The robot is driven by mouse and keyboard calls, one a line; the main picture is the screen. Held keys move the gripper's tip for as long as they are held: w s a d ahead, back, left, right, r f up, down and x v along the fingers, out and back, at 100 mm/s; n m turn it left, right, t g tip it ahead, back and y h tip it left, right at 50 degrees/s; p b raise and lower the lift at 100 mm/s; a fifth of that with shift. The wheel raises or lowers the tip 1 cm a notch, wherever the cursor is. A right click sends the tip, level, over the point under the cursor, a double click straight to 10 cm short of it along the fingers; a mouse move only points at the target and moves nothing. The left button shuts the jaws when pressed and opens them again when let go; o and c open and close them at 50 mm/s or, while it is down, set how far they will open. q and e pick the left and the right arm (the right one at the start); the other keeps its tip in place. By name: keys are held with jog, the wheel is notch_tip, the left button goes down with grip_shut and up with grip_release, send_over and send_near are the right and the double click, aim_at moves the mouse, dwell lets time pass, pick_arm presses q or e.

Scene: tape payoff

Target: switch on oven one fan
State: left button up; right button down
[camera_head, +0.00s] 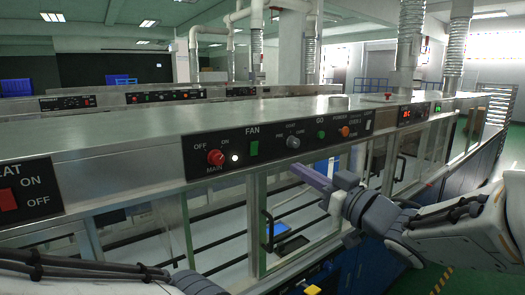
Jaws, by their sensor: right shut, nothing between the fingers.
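The oven's front panel (275,153) runs along the steel edge. A green rectangular switch (254,148) sits under the word FAN; its position on or off is hard to tell. Left of it are a red MAIN knob (216,157) and a glowing white lamp (235,158). Right of it is a grey knob (293,141). My right gripper (294,168) comes in from the right, shut and empty, its tips below the grey knob and to the right of and below the FAN switch, apart from it. My left arm shows at the bottom left; its gripper is out of view.
Further right on the panel are a green button (321,134) and an orange button (344,131). A red HEAT switch (8,199) is at the far left. Glass doors with black handles (268,232) lie below the panel. The steel top (200,122) is mostly clear.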

aim_at(255, 144)
jog(key=p+x, duration=0.5)
jog(key=x, duration=0.8)
jog(key=shift+w+a+r, duration=0.1)
jog(key=shift+w, duration=0.05)
jog(key=shift+w+a, duration=0.2)
jog(key=shift+w, duration=0.1)
jog(key=shift+a, duration=0.1)
